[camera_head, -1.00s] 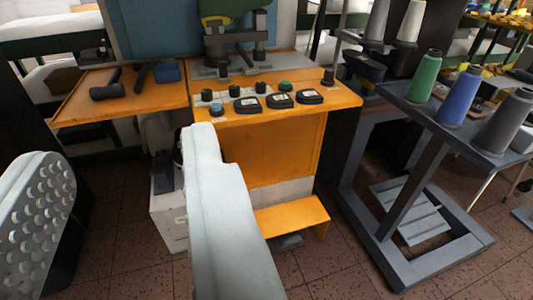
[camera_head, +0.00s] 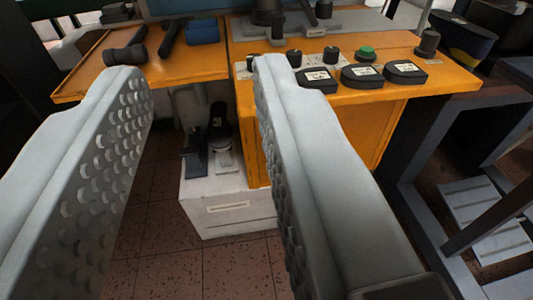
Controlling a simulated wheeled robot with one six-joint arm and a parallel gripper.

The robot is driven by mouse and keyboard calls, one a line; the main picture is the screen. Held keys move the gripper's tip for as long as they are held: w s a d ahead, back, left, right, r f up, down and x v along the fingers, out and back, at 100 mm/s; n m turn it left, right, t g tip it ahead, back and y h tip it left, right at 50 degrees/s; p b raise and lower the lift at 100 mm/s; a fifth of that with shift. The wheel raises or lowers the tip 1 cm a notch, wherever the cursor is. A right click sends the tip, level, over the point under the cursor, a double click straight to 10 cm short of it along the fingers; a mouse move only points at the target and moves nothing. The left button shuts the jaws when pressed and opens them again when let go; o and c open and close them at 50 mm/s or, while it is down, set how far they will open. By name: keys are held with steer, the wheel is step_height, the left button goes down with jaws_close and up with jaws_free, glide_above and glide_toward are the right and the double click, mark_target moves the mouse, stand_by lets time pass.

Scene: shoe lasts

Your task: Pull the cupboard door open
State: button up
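My gripper (camera_head: 199,72) is open and empty, its two pale grey fingers with dimpled inner faces spread wide apart. They reach toward the orange workbench in the camera view. Under the bench top, an orange front panel (camera_head: 368,130) shows to the right of the right finger, which hides part of it. A low white cabinet (camera_head: 234,212) stands on the floor between the fingers, with a slot or label on its front. I cannot tell which of these fronts is the cupboard door, and no handle is clearly visible. The fingers appear to touch neither.
The orange bench top (camera_head: 440,78) carries several dark knobs, a green button (camera_head: 366,53) and black gauges. Black hammers (camera_head: 125,55) and a blue block (camera_head: 202,31) lie on the left tabletop. A dark metal stand (camera_head: 425,215) is at the right. Tiled floor (camera_head: 160,245) shows between the fingers.

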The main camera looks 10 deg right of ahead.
steer(key=w+d+f+m+h, duration=0.1)
steer(key=w+d+f, duration=0.1)
steer(key=w+f, duration=1.7)
step_height(320, 180, down, 29)
steer(key=w+d+h, duration=0.2)
steer(key=w+d, duration=0.1)
steer(key=w, duration=0.7)
steer(key=w+d, duration=0.2)
steer(key=w, duration=0.7)
steer(key=shift+d+r+m, duration=0.2)
steer(key=shift+d+m, duration=0.05)
steer(key=shift+m, duration=0.05)
steer(key=shift+w, duration=0.1)
steer(key=shift+c, duration=0.2)
jaws_close()
